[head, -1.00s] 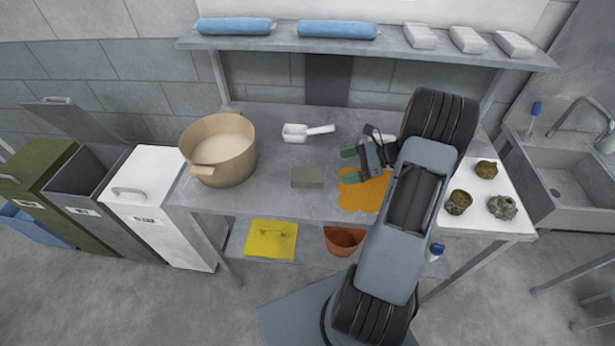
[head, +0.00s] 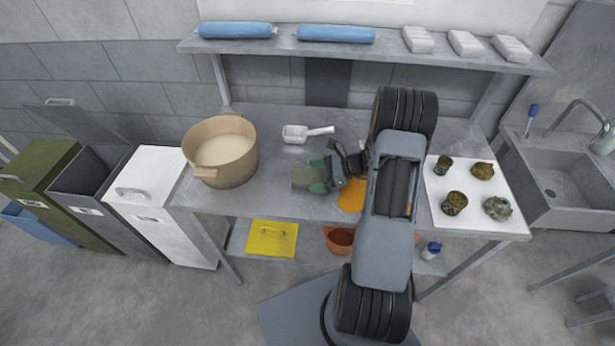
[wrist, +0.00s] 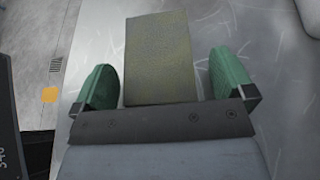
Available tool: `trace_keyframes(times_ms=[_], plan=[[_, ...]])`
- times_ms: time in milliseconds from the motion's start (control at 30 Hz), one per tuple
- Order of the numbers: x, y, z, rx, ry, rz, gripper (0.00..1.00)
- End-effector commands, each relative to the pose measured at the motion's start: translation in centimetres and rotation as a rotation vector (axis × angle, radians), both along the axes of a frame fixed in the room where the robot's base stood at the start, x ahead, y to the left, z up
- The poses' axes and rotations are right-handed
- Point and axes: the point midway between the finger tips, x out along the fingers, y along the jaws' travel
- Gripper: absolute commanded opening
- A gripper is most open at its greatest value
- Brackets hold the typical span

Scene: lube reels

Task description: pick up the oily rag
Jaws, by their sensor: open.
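The oily rag (head: 303,178) looks like a folded, grey-green rectangular pad lying flat on the metal bench. In the wrist view the rag (wrist: 160,55) is speckled olive-grey and sits between my two green fingers. My gripper (head: 319,175) is open at the rag's right end in the head view, and it also shows in the wrist view (wrist: 163,65). A gap shows between the rag and each finger, narrower on the left. The rag's near end is hidden behind the dark gripper body.
An orange puddle (head: 350,196) lies under my arm. A white mat (head: 478,220) with several mottled pots is at right. Bins (head: 150,205) stand left of the bench (head: 270,195).

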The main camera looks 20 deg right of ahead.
Motion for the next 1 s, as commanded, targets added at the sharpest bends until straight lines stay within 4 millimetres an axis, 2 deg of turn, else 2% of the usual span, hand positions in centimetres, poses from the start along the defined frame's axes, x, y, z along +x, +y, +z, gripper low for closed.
trace_keyframes(times_ms=[200,767,1000], plan=[[0.00,0.02,-0.05,0.000,0.001,0.000,1.00],[0.00,0.00,-0.02,0.000,0.001,0.000,0.47],[0.00,0.00,0.03,0.000,0.000,0.000,0.47]])
